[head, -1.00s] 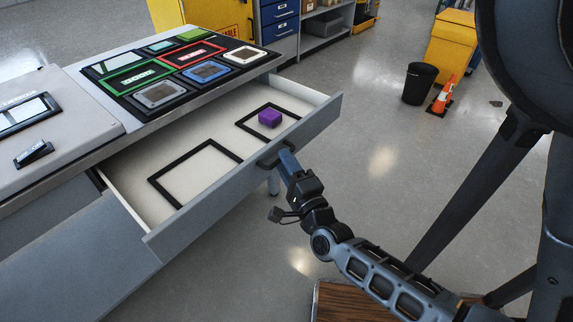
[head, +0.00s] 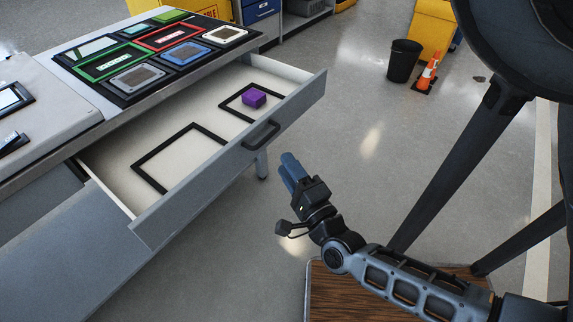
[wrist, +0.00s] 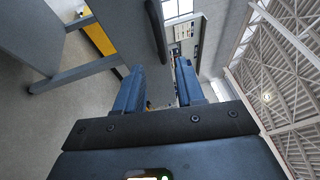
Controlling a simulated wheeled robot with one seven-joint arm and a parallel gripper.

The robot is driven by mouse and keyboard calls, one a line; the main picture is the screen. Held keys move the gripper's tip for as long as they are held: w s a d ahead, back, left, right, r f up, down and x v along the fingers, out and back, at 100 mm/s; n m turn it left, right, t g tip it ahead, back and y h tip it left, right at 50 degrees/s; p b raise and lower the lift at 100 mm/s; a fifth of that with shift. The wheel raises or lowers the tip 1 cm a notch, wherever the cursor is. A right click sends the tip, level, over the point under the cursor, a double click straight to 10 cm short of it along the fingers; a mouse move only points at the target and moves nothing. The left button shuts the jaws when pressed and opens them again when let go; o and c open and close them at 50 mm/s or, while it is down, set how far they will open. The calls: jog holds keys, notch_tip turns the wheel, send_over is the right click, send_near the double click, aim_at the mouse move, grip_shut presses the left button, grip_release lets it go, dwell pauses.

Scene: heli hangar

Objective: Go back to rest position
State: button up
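My gripper (head: 290,168) is in front of the open drawer (head: 290,105), apart from its black handle (head: 261,135). In the wrist view its two blue fingers (wrist: 156,88) stand apart with nothing between them. The handle also shows in the wrist view (wrist: 156,28), just beyond the fingers. The drawer is pulled out from the grey workbench. Inside it a purple block (head: 254,98) sits in the right black frame, and the left black frame (head: 145,178) is empty.
On the bench top is a dark board (head: 118,98) with several coloured framed tiles. A black bin (head: 404,61) and an orange cone (head: 427,75) stand on the floor at the back right. The floor between the drawer and the bin is clear.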

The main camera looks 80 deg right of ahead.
dwell(0.4)
jog(key=s+a+r+n+t+y+p, duration=0.1)
jog(key=a+r+n+y+p, duration=0.1)
jog(key=a+r+n+y, duration=0.5)
jog(key=s+a+r+n+t+y+p, duration=0.2)
jog(key=a+r+n+y, duration=0.5)
jog(key=a+n, duration=0.9)
jog(key=n+y, duration=0.2)
jog(key=n, duration=0.4)
jog(key=shift+r+n, duration=0.3)
jog(key=shift+r, duration=0.05)
